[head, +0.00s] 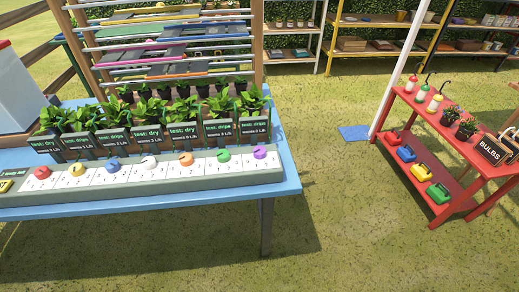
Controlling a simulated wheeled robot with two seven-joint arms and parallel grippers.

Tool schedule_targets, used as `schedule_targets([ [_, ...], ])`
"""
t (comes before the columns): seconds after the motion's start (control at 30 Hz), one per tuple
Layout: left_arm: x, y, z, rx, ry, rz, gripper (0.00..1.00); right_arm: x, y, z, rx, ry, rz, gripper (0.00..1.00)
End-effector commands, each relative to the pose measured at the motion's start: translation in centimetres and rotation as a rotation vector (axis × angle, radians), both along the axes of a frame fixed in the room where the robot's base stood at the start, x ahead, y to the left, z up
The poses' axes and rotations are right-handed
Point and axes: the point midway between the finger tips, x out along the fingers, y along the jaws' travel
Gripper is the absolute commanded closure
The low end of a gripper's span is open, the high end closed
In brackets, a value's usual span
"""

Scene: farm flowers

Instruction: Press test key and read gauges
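A long pale panel (138,188) lies along the front of the blue table (150,205). It carries a row of round coloured knobs: red (42,172), yellow (77,169), blue (113,164), white (149,161), orange (185,159), green (223,155) and purple (260,152). Behind them stand dark label signs (184,133) reading "test: dry" or "test: drips", with a "needs" line in L/h too small to read surely. A yellow-and-black piece (6,185) shows at the left edge; I cannot tell whether it is the test key. Neither gripper is visible.
Potted green plants (190,108) stand behind the signs, before a wooden rack (165,55) with coloured bars. A red cart (455,130) at right holds bottles, flowers, a "BULBS" box and coloured cans. Grass between table and cart is mostly open; a white post (398,70) stands there.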

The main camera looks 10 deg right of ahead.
Motion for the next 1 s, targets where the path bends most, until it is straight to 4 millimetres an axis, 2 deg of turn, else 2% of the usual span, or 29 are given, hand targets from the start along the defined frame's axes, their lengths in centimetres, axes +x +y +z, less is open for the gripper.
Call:
schedule_targets([
  [0.03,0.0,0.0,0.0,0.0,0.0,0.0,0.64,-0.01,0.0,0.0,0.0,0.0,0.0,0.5],
  [0.17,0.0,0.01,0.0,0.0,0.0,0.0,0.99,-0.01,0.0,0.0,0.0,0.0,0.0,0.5],
  [1.0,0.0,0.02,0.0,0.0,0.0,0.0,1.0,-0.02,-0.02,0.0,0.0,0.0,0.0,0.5],
])
